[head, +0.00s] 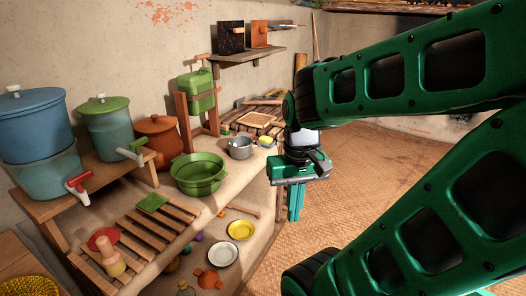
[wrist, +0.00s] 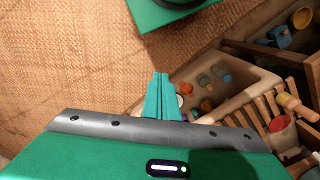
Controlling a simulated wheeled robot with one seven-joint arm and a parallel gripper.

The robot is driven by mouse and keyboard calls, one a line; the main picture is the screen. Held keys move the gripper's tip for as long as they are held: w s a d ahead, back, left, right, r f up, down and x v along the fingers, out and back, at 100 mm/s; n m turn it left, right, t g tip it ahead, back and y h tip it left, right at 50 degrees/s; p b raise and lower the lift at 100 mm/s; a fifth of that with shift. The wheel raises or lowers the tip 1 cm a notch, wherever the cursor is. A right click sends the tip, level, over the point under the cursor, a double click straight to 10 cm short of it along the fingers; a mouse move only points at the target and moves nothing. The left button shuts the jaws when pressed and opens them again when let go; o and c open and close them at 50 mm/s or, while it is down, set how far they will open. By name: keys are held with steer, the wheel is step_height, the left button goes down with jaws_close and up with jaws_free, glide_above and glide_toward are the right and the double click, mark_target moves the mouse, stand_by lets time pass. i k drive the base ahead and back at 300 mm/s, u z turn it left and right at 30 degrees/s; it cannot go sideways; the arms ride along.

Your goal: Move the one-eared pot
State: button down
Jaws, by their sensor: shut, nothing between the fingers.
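A small grey metal pot (head: 240,148) stands on the clay counter, with what looks like one small ear at its side. A green basin-like pot (head: 198,174) stands left of it and seems to have an ear at each side. A lidded brown clay pot (head: 160,139) stands behind them. I cannot tell surely which is the one-eared pot. My gripper (head: 295,218) hangs right of the counter, over the floor, apart from all pots. Its fingers point down and are closed together, empty; they also show in the wrist view (wrist: 161,76).
The counter (head: 222,199) also bears a slatted rack (head: 150,232) at front left. Blue and teal dispensers with taps stand at left. A green jerrycan (head: 198,92) stands at the back. Bowls and small items fill the lower level. The woven floor (head: 350,170) is clear.

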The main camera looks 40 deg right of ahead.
mark_target(245, 148)
steer(key=k, duration=1.05)
steer(key=z, duration=1)
steer(key=i, duration=2.15)
steer(key=u, duration=0.8)
steer(key=i, duration=0.25)
steer(key=u, duration=0.1)
